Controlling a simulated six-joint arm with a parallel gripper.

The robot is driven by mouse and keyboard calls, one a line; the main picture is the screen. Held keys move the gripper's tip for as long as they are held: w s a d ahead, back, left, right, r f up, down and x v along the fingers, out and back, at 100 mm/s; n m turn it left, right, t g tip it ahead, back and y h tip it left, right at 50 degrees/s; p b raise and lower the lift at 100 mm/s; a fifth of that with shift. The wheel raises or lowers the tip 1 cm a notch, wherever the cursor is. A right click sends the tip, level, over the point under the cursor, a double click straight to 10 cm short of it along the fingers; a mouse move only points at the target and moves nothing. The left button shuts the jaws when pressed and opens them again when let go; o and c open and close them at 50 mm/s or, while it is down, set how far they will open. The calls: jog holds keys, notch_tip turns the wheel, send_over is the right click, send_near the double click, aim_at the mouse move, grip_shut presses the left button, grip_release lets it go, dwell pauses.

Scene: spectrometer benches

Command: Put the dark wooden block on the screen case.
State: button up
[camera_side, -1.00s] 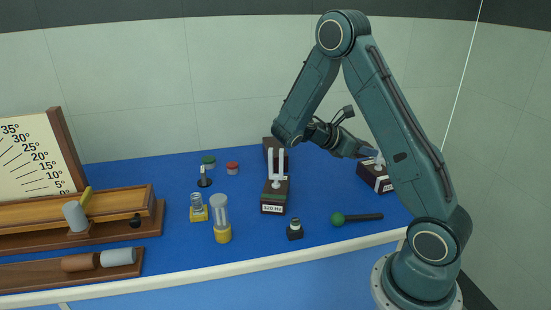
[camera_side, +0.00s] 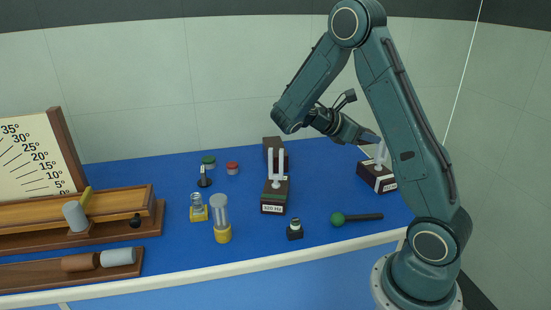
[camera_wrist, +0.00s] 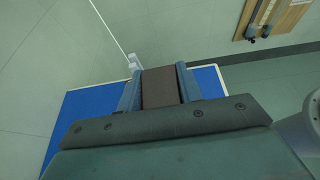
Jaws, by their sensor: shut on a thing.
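In the wrist view a dark brown block (camera_wrist: 160,88) sits between the two blue fingers of my gripper (camera_wrist: 158,90), which is shut on it. In the side view my gripper (camera_side: 370,138) is raised above the right side of the blue table, near a tuning fork. Its tips and the block are hidden there behind my own arm. A plain brown box (camera_side: 273,143) stands upright at the back, behind the middle tuning fork; I cannot tell whether it is the screen case.
Tuning forks stand on dark boxes in the middle (camera_side: 275,197) and at the right (camera_side: 372,176). A wooden angle scale (camera_side: 60,150) fills the left. Blue surface is bare between them.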

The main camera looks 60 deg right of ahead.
jog(key=w+d+r+n+t+h, duration=0.1)
jog(key=w+d+n+t, duration=0.1)
jog(key=w, duration=0.7)
jog(key=w+d+n+t+h, duration=0.2)
jog(key=w+d, duration=0.1)
jog(key=w, duration=0.6)
notch_tip(320, 180, up, 6)
jog(key=n+t, duration=0.5)
send_over(276, 145)
jog(key=shift+w+r+h, duration=0.15)
jog(key=shift+h, duration=0.15)
notch_tip(276, 145, down, 20)
jog(key=o, duration=1)
